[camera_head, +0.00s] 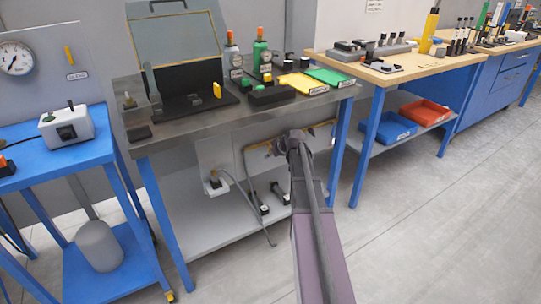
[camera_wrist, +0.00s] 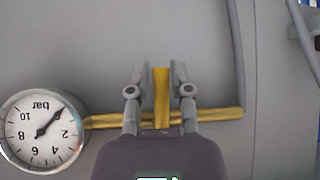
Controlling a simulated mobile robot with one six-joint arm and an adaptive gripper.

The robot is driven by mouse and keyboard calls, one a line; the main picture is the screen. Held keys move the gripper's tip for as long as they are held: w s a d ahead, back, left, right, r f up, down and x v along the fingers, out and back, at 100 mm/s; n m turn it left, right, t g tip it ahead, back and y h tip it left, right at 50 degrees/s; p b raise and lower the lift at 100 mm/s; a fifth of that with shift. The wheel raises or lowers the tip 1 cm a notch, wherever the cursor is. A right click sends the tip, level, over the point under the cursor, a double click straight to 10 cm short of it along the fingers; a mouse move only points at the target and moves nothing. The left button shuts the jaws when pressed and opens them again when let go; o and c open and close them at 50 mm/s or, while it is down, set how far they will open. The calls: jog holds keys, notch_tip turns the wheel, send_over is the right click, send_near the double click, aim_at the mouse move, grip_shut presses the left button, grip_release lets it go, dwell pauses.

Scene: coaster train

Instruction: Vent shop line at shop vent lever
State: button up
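In the wrist view, a yellow lever (camera_wrist: 161,98) stands upright between the two fingers of my gripper (camera_wrist: 160,76). Narrow gaps show on both sides of it, so the fingers look open around it. The lever meets a horizontal yellow pipe (camera_wrist: 218,115) on a grey panel. A round white pressure gauge (camera_wrist: 40,131), marked bar, is at the pipe's left end; its dial appears upside down. In the head view, my gripper (camera_head: 286,143) is below the front edge of the middle bench, by a grey panel with yellow piping; its fingertips and the lever are hard to make out.
The metal bench (camera_head: 165,126) above my gripper carries bottles, trays and an open case. Cables and black fittings lie on its lower shelf (camera_head: 222,230). Another gauge (camera_head: 15,58) and yellow handle (camera_head: 69,55) are on the left wall. The floor at right (camera_head: 440,230) is clear.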

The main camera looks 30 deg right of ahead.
jog(key=shift+o, duration=0.5)
jog(key=shift+y, duration=0.3)
